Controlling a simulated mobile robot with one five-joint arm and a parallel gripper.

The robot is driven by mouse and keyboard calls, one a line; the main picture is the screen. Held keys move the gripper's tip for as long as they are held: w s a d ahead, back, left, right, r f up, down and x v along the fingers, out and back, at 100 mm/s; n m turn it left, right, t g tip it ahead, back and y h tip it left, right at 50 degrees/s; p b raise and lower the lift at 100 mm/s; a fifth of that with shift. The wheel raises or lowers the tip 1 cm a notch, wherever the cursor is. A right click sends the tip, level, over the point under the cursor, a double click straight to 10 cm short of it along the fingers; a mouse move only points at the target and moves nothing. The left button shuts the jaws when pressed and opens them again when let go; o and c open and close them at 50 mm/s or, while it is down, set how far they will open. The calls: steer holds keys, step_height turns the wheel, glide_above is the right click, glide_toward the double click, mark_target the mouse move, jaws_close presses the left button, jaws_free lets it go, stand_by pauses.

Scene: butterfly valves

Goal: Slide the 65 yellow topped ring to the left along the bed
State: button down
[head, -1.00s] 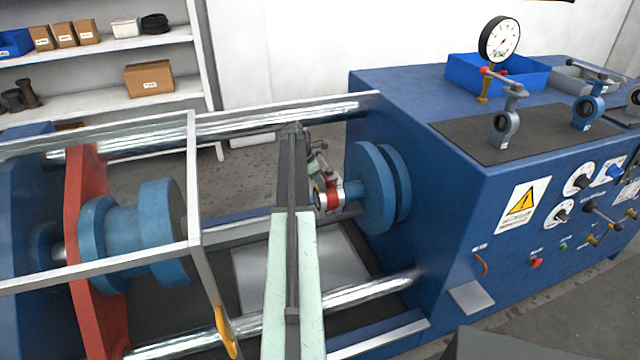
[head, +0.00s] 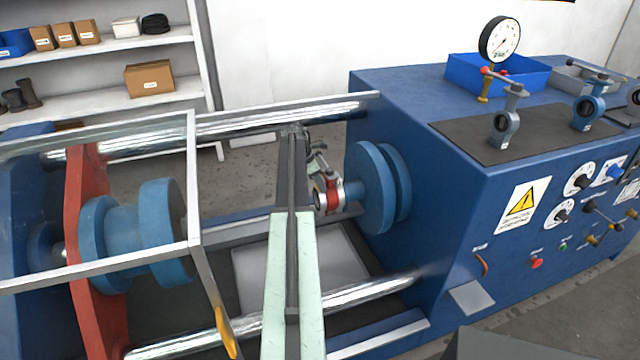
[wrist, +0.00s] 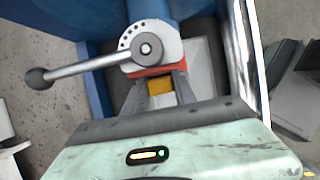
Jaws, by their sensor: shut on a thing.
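My gripper (wrist: 161,87) is shut in the wrist view, its fingers on either side of a small yellow block (wrist: 160,87). The block is just below the red band (wrist: 150,71) of a small valve. The valve has a grey plate with holes (wrist: 152,44) and a lever (wrist: 90,66) ending in a dark knob at left. In the head view this red and white ring-like valve (head: 330,194) is beside the blue flange (head: 372,190), at the end of its hub. My arm hides part of it. No marking 65 is readable.
Chrome rails (head: 365,292) run along the bed between the flange and the blue clamp head (head: 120,235) on a red plate (head: 85,190). A metal guard frame (head: 194,170) stands at left. The bed between guard and valve is mostly open. Two valves (head: 505,125) (head: 588,105) stand on the cabinet.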

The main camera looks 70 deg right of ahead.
steer(key=shift+w+a, duration=0.75)
steer(key=shift+w, duration=0.2)
steer(key=shift+w+a, duration=0.75)
steer(key=shift+w, duration=0.2)
steer(key=shift+w+a, duration=0.1)
steer(key=shift+w+a, duration=0.75)
steer(key=shift+w, duration=0.2)
steer(key=shift+w+a, duration=0.75)
steer(key=shift+w, duration=0.15)
steer(key=shift+w+a, duration=1.6)
steer(key=shift+w, duration=0.45)
steer(key=shift+w+a, duration=1.55)
steer(key=shift+w, duration=0.25)
